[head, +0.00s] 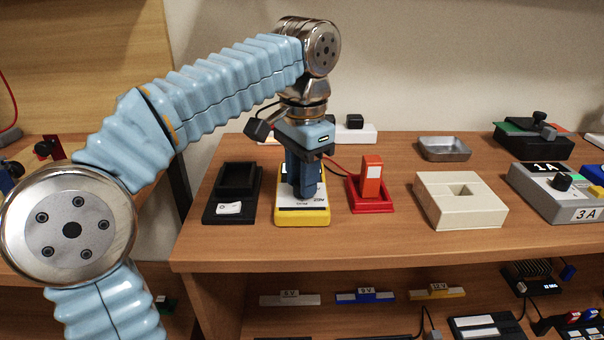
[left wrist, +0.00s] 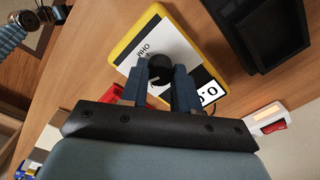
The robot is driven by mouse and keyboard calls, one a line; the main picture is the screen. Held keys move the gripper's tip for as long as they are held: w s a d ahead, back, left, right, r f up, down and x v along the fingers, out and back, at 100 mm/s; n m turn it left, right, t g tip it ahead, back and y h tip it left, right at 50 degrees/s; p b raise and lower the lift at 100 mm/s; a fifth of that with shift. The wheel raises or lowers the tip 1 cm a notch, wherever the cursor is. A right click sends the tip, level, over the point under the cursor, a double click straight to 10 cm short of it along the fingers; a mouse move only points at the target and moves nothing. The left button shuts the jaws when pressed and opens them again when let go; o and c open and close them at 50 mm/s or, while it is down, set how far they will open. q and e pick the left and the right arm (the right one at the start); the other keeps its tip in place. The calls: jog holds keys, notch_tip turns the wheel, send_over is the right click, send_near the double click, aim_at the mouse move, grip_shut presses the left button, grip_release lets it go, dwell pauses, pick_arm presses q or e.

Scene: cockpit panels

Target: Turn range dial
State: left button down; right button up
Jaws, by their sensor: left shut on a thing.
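A yellow-edged meter with a white and black face (head: 303,214) lies on the wooden table; it also shows in the left wrist view (left wrist: 128,55). Its black round range dial (left wrist: 157,72) shows in the left wrist view, with a pale pointer mark; in the head view my gripper hides it. My left gripper (head: 306,192) points straight down over the meter. In the left wrist view its blue fingers (left wrist: 163,85) sit on both sides of the dial and are shut on it. My right gripper is in neither view.
A black tray box (head: 232,190) stands close left of the meter, and a red stand with an orange block (head: 371,185) close right. Further right are a cream block with a recess (head: 460,205), a metal dish (head: 444,148) and a grey 3 A box (head: 560,190). Shelves lie below.

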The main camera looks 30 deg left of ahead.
pick_arm(q)
jog(key=m+p, duration=0.2)
jog(key=m, duration=0.1)
jog(key=shift+r, duration=0.15)
jog(key=m+p, duration=0.2)
jog(key=m, duration=0.2)
jog(key=m+p, duration=0.1)
jog(key=m, duration=0.2)
jog(key=shift+m, duration=0.3)
jog(key=shift+a+m+p, duration=0.1)
jog(key=shift+m+p, duration=0.4)
jog(key=shift+m, duration=1.1)
jog(key=c, duration=0.8)
grip_release()
